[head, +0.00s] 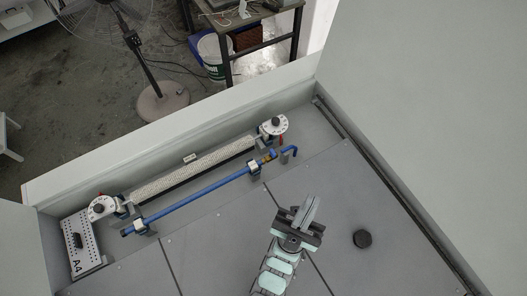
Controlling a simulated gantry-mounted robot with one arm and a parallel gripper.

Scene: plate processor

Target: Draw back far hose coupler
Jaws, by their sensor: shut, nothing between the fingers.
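A blue hose (190,204) runs diagonally along the bottom of the grey trough, held by a bracket at each end. At its far right end, a small brass-coloured coupler (268,157) sits between the right bracket and a hooked blue pipe end (291,151). Whether the coupler is seated or drawn back is too small to tell. My gripper (310,208) is above the grey floor panels, below and right of the coupler and clear of it. Its fingers are shut and hold nothing.
A pale ribbed roller (195,170) lies behind the hose, with a white dial (274,125) at its right end and another (101,207) at its left. A perforated plate marked A4 (83,250) is at far left. A black knob (362,239) stands right of my gripper.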

